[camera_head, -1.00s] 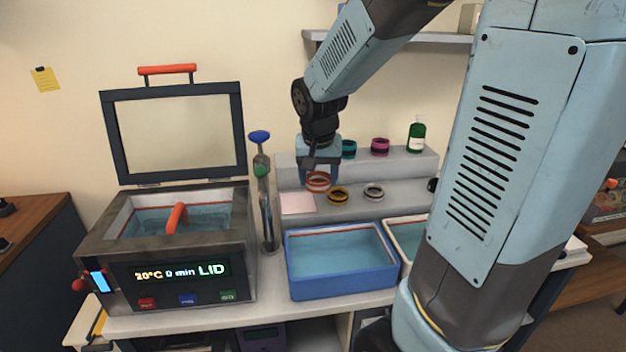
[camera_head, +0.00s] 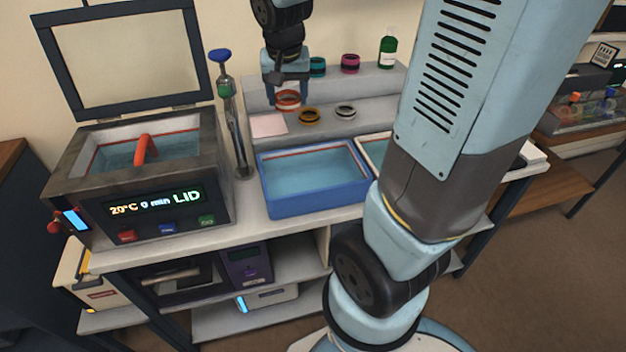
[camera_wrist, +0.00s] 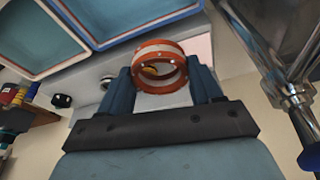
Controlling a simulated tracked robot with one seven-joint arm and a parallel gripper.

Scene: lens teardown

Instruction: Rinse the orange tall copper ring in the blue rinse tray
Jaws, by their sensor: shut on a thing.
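The orange tall copper ring (camera_wrist: 160,66) is between the two fingers of my gripper (camera_wrist: 168,82) in the wrist view, and the fingers are shut on it. In the head view the ring (camera_head: 288,99) hangs under my gripper (camera_head: 287,88), in front of the raised back shelf. The blue rinse tray (camera_head: 316,206) stands on the bench nearer the camera and holds blue liquid. The ring is behind the tray and apart from it.
A pink pad (camera_head: 268,125) lies left. A tall metal stand (camera_head: 238,140) and an open-lidded bath (camera_head: 150,190) are further left. A white-rimmed tray (camera_head: 371,152) adjoins the blue tray.

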